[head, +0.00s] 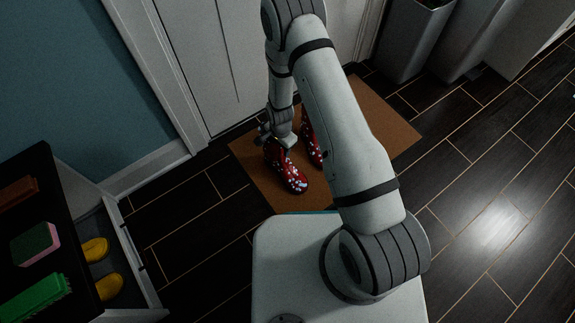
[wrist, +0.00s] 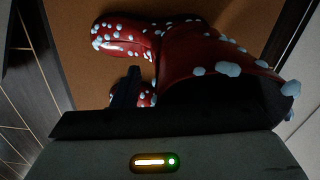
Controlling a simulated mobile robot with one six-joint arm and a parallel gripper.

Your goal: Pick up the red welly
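Two red wellies with pale spots stand on the brown mat in the head view. The left red welly (head: 287,172) is directly under my gripper (head: 277,141), which is at its top rim. The other red welly (head: 313,148) is just to its right, partly hidden by my arm. In the wrist view a red welly (wrist: 195,50) fills the upper middle, its dark opening facing me. One dark finger of my gripper (wrist: 127,88) shows beside its shaft; the other finger is not clear. Part of a spotted red surface (wrist: 148,98) shows behind that finger. Whether the fingers grip the rim cannot be told.
The brown mat (head: 388,125) lies before a white door (head: 215,60). Bins (head: 412,40) stand at the top right. At the left, a dark-topped unit (head: 60,225) holds brushes and a sponge, with yellow footwear (head: 95,250) in its drawer. Dark floor is clear at right.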

